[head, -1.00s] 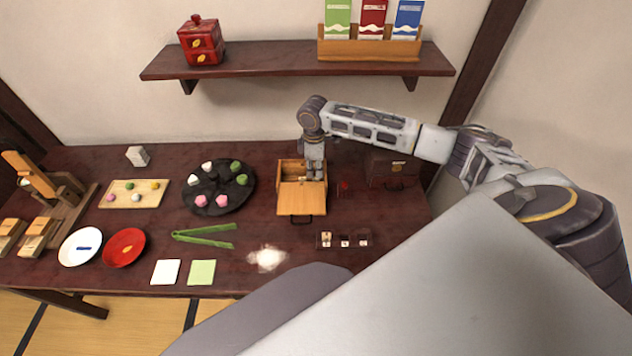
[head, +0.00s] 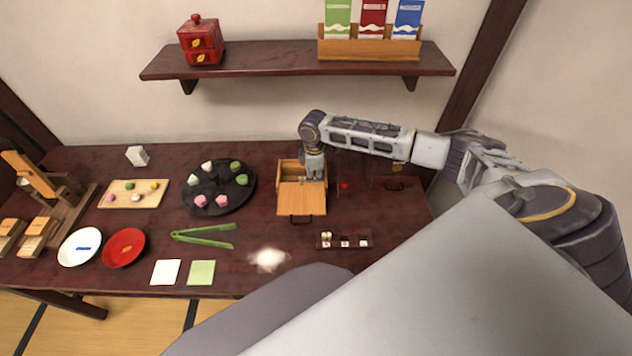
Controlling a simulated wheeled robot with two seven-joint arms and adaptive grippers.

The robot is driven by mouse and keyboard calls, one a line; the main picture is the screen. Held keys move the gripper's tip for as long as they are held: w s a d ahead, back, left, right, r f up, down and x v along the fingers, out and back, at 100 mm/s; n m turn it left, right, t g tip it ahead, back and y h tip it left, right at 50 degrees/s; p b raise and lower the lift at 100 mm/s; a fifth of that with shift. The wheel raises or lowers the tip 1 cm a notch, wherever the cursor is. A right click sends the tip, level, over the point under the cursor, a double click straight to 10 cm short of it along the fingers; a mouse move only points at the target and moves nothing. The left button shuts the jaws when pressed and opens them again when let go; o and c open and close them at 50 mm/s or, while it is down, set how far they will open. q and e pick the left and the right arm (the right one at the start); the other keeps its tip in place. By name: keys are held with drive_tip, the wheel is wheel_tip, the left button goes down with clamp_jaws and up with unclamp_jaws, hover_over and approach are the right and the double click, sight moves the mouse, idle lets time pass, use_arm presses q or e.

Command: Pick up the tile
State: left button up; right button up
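My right gripper (head: 315,177) points down into the right side of an open wooden box (head: 302,201) on the table. Its fingertips are small and partly hidden at the box, so I cannot tell whether they are open or shut, or whether they hold anything. I cannot make out a tile in the box. Small tile-like pieces (head: 345,243) sit in a dark rack in front of the box. A white square (head: 165,272) and a pale green square (head: 201,273) lie flat near the front edge. My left gripper is not in view.
A black round plate (head: 219,201) with several sweets, green tongs (head: 203,241) and a white powder patch (head: 268,260) lie left of the box. A small red piece (head: 345,187) lies at its right. A wall shelf (head: 268,62) hangs above.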

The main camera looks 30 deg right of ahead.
drive_tip(key=shift+c, duration=1.1)
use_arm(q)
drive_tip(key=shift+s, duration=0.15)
use_arm(e)
drive_tip(key=shift+r, duration=0.1)
drive_tip(key=shift+r, duration=0.45)
wheel_tip(320, 180, up, 8)
drive_tip(key=shift+f, duration=0.1)
use_arm(q)
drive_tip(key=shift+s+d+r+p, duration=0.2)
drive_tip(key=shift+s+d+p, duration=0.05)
drive_tip(key=shift+p, duration=0.05)
use_arm(e)
drive_tip(key=shift+r, duration=0.55)
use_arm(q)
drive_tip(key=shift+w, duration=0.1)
